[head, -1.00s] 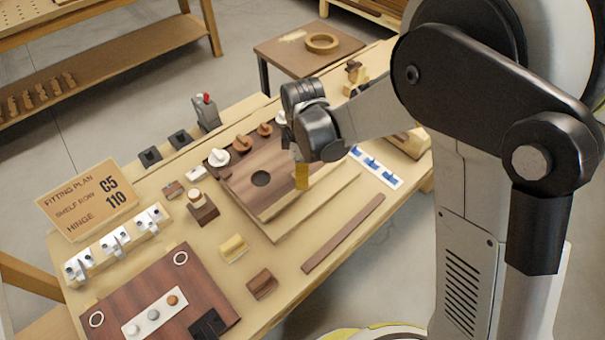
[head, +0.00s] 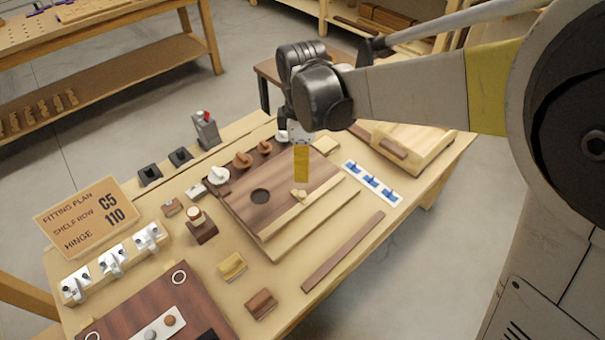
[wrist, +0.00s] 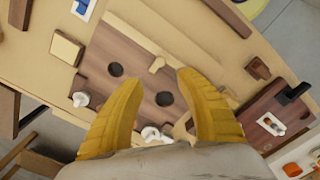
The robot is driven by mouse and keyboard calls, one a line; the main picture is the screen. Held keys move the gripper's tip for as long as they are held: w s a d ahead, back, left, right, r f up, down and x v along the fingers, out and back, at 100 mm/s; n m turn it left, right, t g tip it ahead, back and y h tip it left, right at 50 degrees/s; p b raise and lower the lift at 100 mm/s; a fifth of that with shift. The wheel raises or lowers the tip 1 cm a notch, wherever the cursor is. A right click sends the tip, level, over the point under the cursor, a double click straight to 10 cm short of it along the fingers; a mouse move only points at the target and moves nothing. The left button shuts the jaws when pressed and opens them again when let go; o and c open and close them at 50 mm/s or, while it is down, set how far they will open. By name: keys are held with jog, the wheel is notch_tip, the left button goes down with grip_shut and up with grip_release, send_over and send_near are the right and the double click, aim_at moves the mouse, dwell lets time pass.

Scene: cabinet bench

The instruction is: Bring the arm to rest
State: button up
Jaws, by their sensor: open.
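My gripper (head: 301,165) hangs over the bench with its yellow fingers pointing down above a dark brown door panel. In the wrist view its two yellow fingers (wrist: 158,105) are spread apart with nothing between them. Below them lies the brown panel (wrist: 138,75) with two round holes showing. In the head view the panel (head: 235,198) shows one hole, and my fingers and wrist hide part of it. A small light wooden piece (head: 299,196) lies on the panel's pale front strip, just below the fingertips in the head view. I cannot tell the exact gap.
A fitting plan sign (head: 88,215) stands at the bench's left. Near it are a hinge rack (head: 112,262), a second dark panel (head: 190,300) and several small blocks. A blue-marked white strip (head: 372,183) and a wooden box (head: 425,140) lie to the right. Floor is clear in front.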

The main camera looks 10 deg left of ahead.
jog(key=shift+r, duration=0.4)
jog(key=s+d+r+m+t, duration=0.1)
jog(key=s+d+r+m, duration=0.2)
jog(key=d, duration=0.4)
jog(key=s+d+r+m+t, duration=0.1)
jog(key=d+r+m+t, duration=0.1)
jog(key=d+r+m, duration=0.3)
jog(key=s+d+m+t, duration=0.4)
jog(key=s+d+m, duration=0.4)
jog(key=d+m, duration=0.3)
jog(key=shift+d+f, duration=0.3)
jog(key=shift+d, duration=0.95)
